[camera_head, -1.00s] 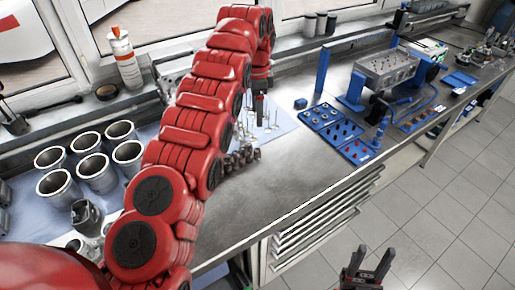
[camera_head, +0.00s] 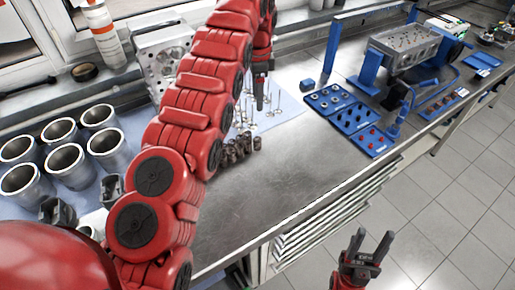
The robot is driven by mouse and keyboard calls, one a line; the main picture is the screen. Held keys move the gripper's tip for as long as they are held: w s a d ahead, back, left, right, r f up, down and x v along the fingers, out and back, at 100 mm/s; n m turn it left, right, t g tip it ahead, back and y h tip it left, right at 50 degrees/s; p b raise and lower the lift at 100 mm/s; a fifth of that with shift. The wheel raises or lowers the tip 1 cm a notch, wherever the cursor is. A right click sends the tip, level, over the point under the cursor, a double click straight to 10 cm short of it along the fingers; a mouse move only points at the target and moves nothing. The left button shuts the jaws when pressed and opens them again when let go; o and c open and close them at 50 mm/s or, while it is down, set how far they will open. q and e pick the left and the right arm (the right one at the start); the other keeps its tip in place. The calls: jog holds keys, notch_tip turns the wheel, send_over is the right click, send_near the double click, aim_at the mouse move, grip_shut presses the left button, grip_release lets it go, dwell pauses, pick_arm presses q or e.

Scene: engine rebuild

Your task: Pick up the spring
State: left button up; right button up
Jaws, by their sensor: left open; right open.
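Several dark brown springs (camera_head: 238,150) stand in a close cluster on the workbench, right beside my red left arm, which hides part of the area behind it. My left gripper (camera_head: 260,100) points down beyond the springs, above the light blue mat with the valves. It is apart from the springs and holds nothing that I can see. My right gripper (camera_head: 371,244) is open and empty, fingers up, over the floor in front of the bench.
Several metal cylinder liners (camera_head: 72,165) stand at the left. Thin valves (camera_head: 243,120) stand on the mat. Blue trays (camera_head: 330,99) with small parts lie to the right, near an engine head (camera_head: 405,46) on a blue stand. The bench front (camera_head: 285,190) is clear.

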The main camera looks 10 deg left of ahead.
pick_arm(q)
jog(key=f, duration=0.2)
jog(key=p, duration=0.2)
send_over(258, 139)
jog(key=s, duration=0.1)
notch_tip(258, 139, down, 11)
jog(key=shift+f, duration=0.15)
jog(key=shift+s+f+p, duration=0.1)
jog(key=shift+f+p, duration=0.05)
jog(key=shift+p, duration=0.15)
notch_tip(258, 139, down, 4)
jog(key=shift+f+p, duration=0.1)
jog(key=shift+p, duration=1.05)
jog(key=shift+f, duration=0.35)
grip_shut()
